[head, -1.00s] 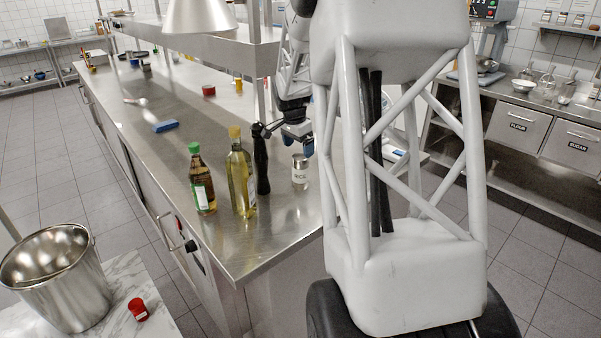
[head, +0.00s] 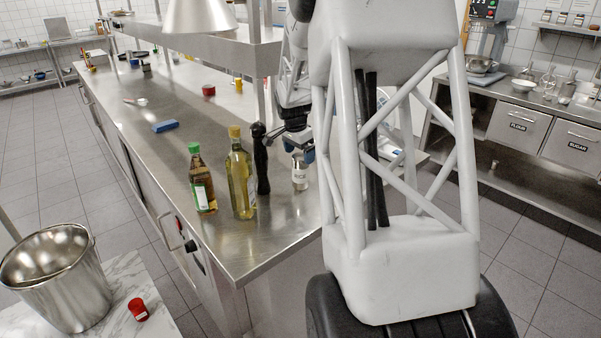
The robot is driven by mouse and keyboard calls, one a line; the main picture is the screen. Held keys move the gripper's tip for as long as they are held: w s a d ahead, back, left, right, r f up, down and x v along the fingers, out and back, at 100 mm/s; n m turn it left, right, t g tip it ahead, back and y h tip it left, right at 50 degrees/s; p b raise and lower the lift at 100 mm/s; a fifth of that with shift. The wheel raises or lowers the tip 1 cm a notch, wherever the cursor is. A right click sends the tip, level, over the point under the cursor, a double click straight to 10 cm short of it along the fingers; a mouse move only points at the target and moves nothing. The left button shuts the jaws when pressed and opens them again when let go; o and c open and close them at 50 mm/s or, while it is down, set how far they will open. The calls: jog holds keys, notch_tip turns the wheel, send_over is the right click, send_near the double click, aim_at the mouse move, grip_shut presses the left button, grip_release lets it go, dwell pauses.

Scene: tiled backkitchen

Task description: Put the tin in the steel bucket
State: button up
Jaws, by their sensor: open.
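The tin (head: 299,176) is a small silver can with a pale label, upright near the right edge of the steel counter. My gripper (head: 301,153) is open at the tin's top, with blue fingertips close to its rim; whether they touch it I cannot tell. My own column hides part of the arm. The steel bucket (head: 62,283) stands on a marble-topped table at the lower left, open at the top and apparently empty.
A black pepper mill (head: 261,160), an oil bottle (head: 240,178) and a green-capped bottle (head: 201,182) stand just left of the tin. A blue block (head: 165,126) lies farther back. A red-lidded jar (head: 138,309) is beside the bucket. A floor gap separates counter and marble table.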

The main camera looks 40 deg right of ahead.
aim_at(301, 164)
jog(key=shift+f, duration=0.1)
jog(key=shift+d+f, duration=0.2)
jog(key=shift+f, duration=1.05)
jog(key=shift+d+f, duration=0.2)
jog(key=shift+f, duration=1.05)
jog(key=shift+c, duration=0.2)
jog(key=c, duration=1.3)
jog(key=shift+o, duration=0.2)
jog(key=shift+r, duration=0.1)
jog(key=shift+r, duration=0.1)
notch_tip(301, 164, up, 18)
